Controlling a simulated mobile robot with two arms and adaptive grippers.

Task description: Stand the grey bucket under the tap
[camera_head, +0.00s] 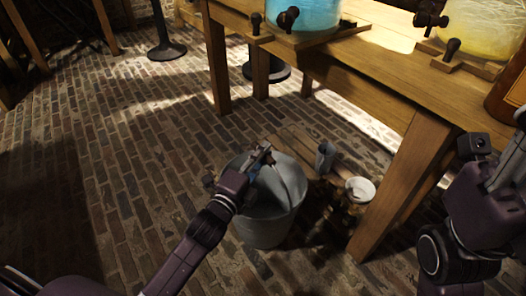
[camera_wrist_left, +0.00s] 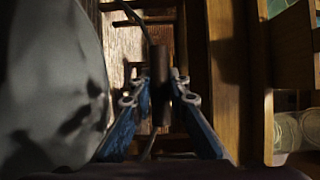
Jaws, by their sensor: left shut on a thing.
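The grey bucket (camera_head: 265,228) stands upright, or nearly so, low by the table's front legs; I cannot tell whether its base touches the floor. My left gripper (camera_head: 264,153) is over its rim and shut on its handle. In the left wrist view the brown handle grip (camera_wrist_left: 160,85) is between the fingers, and the pale bucket wall (camera_wrist_left: 50,90) fills the left side. Dark taps show on the blue jar (camera_head: 288,18) and on the yellow jar (camera_head: 430,18), high on the table. My right gripper (camera_head: 515,145) is partly cut off at the right edge; its fingers are unclear.
The wooden table (camera_head: 370,80) has thick legs, one of them (camera_head: 400,190) right of the bucket. A low wooden board (camera_head: 290,150), a grey cup (camera_head: 325,158) and a white-topped container (camera_head: 360,190) are close to the bucket. Brick floor (camera_head: 120,150) is clear to the left.

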